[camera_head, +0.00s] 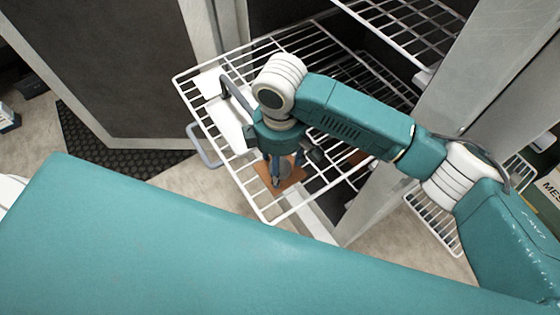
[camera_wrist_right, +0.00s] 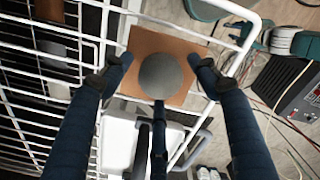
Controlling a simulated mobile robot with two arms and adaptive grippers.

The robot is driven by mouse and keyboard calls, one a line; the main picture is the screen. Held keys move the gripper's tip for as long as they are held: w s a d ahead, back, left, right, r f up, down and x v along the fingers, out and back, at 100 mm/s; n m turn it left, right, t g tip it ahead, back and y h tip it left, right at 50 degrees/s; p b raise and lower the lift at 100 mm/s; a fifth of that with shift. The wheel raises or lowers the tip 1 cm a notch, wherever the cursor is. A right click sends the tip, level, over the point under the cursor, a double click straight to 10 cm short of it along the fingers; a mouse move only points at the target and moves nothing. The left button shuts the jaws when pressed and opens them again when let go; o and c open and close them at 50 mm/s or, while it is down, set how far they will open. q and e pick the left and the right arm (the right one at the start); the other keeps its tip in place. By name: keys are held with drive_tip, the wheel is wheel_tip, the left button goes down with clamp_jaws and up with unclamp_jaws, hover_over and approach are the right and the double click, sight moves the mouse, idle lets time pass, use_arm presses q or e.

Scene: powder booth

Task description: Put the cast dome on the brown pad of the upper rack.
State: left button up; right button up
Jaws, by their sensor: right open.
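The cast dome (camera_wrist_right: 160,76), grey and round, sits on the square brown pad (camera_wrist_right: 150,42) in the right wrist view. The pad lies at the corner of a white wire rack (camera_wrist_right: 108,48). In the head view the brown pad (camera_head: 293,180) shows under my right gripper (camera_head: 280,172) on the pulled-out wire rack (camera_head: 240,180), with the dome mostly hidden by the fingers. My right gripper (camera_wrist_right: 160,66) is open around the dome, a finger on either side with gaps. The third finger overlaps its near edge; contact there cannot be told. My left gripper is not in view.
A white piece (camera_wrist_right: 118,140) lies on the rack next to the pad. Another wire rack (camera_head: 410,22) is higher up at the back. A cabinet door (camera_head: 120,70) stands open at the left. A cabinet post (camera_head: 385,190) is close beneath my right arm.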

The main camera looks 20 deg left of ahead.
wheel_tip(320, 180, up, 10)
drive_tip(key=p, duration=0.9)
drive_tip(key=shift+r+p, duration=0.15)
drive_tip(key=shift+p, duration=0.25)
drive_tip(key=shift+r+b, duration=0.3)
drive_tip(key=shift+r, duration=0.65)
